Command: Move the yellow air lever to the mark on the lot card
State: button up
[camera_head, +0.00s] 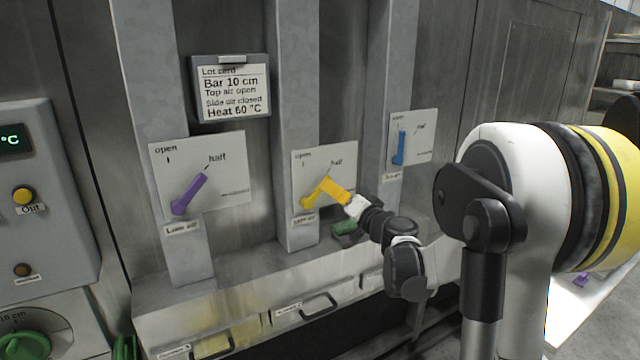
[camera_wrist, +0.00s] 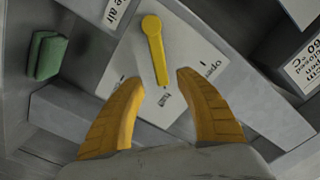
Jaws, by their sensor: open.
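The yellow air lever (camera_head: 308,200) sits on the middle white plate in the head view; the plate's marks read open and half. In the wrist view the lever (camera_wrist: 155,50) runs from its round pivot toward the half mark. My gripper (camera_wrist: 160,82) is open, with one yellow finger on each side of the lever's free end; I cannot tell whether either touches it. In the head view my gripper (camera_head: 326,184) covers part of the lever. The lot card (camera_head: 232,90) reads Bar 10 cm, Top air open, Side air closed, Heat 60 °C. The label by the lever's pivot partly shows, ending in "e air".
A purple lever (camera_head: 189,194) is on the left plate and a blue lever (camera_head: 399,148) on the right one. A green object (camera_head: 344,227) lies on the ledge below my gripper. A control panel (camera_head: 40,190) stands at the left. Drawers with handles run below.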

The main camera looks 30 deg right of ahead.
jog(key=w, duration=0.6)
jog(key=shift+a, duration=0.15)
grip_shut()
